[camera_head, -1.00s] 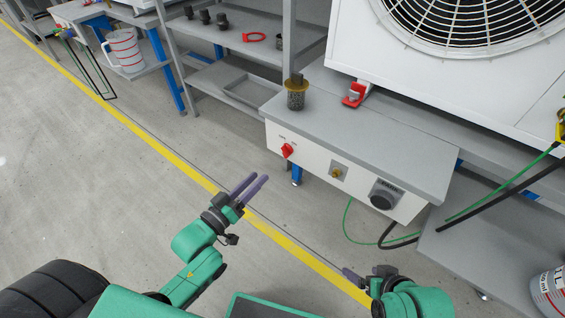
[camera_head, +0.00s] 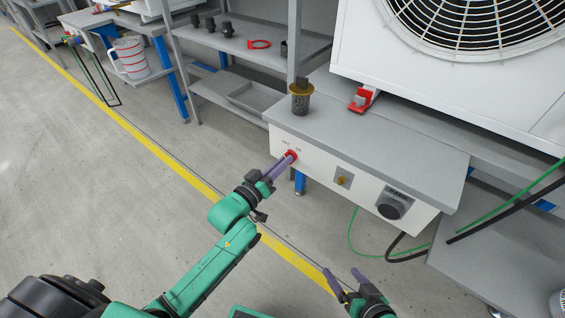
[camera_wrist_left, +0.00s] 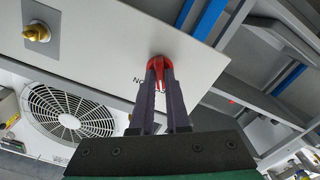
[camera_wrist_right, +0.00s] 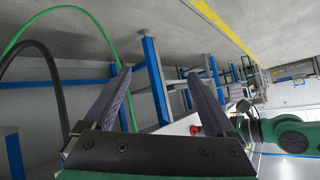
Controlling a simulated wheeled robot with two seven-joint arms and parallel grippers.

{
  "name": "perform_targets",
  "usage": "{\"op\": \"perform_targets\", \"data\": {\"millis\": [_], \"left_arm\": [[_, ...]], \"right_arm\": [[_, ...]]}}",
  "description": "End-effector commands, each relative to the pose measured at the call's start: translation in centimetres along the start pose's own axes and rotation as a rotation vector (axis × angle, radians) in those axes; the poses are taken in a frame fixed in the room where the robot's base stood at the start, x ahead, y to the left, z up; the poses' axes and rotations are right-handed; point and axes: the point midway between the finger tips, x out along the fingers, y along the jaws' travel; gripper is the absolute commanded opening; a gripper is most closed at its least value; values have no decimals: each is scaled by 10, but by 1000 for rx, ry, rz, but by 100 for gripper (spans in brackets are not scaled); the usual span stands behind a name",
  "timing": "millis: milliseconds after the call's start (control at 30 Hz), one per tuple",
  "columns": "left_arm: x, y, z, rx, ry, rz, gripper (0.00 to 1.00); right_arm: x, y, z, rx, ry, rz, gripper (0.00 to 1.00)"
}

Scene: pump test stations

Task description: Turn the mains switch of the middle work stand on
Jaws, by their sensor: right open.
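The mains switch is a red rotary knob (camera_head: 291,155) at the left end of the white front panel of the middle work stand (camera_head: 330,174). My left gripper (camera_head: 288,160) reaches it from the front. In the left wrist view its two fingers lie close on either side of the red knob (camera_wrist_left: 158,64) and are shut on it. The fingers cover part of the knob, and the lettering beside it is partly hidden, so its setting cannot be read. My right gripper (camera_head: 345,283) is open and empty, low in front of the stand; its spread fingers (camera_wrist_right: 155,95) show in the right wrist view.
The panel also carries a brass fitting (camera_head: 343,180) and a dark round socket (camera_head: 393,205). A strainer (camera_head: 301,98) and a red clamp-like part (camera_head: 362,99) are on the stand top. Green and black cables hang at the right. The floor by the yellow line (camera_head: 180,170) is clear.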

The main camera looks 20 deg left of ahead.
Motion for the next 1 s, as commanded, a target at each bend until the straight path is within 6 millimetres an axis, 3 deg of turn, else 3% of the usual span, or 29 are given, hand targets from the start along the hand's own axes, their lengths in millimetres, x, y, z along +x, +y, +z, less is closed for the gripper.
{"op": "perform_targets", "data": {"millis": [467, 1000], "left_arm": [[0, 1, -1, 109, -2, -1, 0], [0, 2, -1, 577, -3, -1, 0]], "right_arm": [[-15, 12, -8, -18, -115, 43, 90], [-93, 52, -17, -14, -503, 201, 90]]}}
